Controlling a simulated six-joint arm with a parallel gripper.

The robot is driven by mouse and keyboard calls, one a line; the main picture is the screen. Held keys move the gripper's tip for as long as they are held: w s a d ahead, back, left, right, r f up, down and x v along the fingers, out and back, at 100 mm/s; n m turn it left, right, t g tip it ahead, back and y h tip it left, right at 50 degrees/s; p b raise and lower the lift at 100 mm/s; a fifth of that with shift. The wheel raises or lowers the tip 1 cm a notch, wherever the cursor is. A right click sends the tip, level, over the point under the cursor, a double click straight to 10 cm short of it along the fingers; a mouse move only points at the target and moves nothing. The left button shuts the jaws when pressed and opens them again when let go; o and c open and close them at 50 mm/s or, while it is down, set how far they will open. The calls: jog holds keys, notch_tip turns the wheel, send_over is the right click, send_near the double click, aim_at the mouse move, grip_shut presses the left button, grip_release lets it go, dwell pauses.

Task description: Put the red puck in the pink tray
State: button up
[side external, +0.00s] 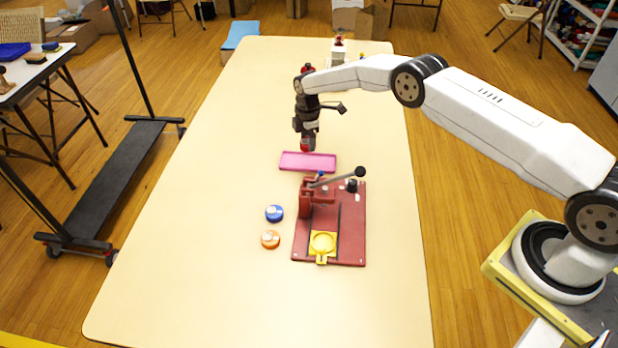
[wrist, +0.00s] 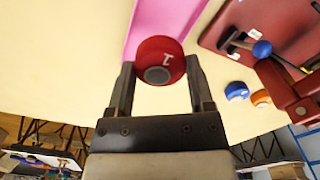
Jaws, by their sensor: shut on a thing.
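The red puck (wrist: 160,58) is held between the two fingers of my gripper (wrist: 160,85) in the wrist view; a pale mark shows on its face. In the side view my gripper (side external: 306,146) points down with the red puck (side external: 306,145) at its tip. The pink tray (side external: 308,168) lies on the table, a shallow rectangle. The puck is at or above the tray's far edge in the side view; its exact height is hard to tell. Part of the tray (wrist: 176,14) shows behind the puck in the wrist view.
A dark red press board (side external: 345,225) with a lever and a yellow holder (side external: 322,243) stands nearer than the tray. A blue puck (side external: 274,213) and an orange puck (side external: 270,239) lie left of it. The table (side external: 190,210) is clear on the left.

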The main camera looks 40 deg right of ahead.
jog(key=shift+f, duration=0.15)
jog(key=shift+f, duration=1.8)
jog(key=shift+f, duration=0.9)
dwell(0.3)
jog(key=o, duration=1)
jog(key=shift+o, duration=0.2)
jog(key=shift+r, duration=0.15)
jog(key=shift+r, duration=3.55)
jog(key=shift+r, duration=0.1)
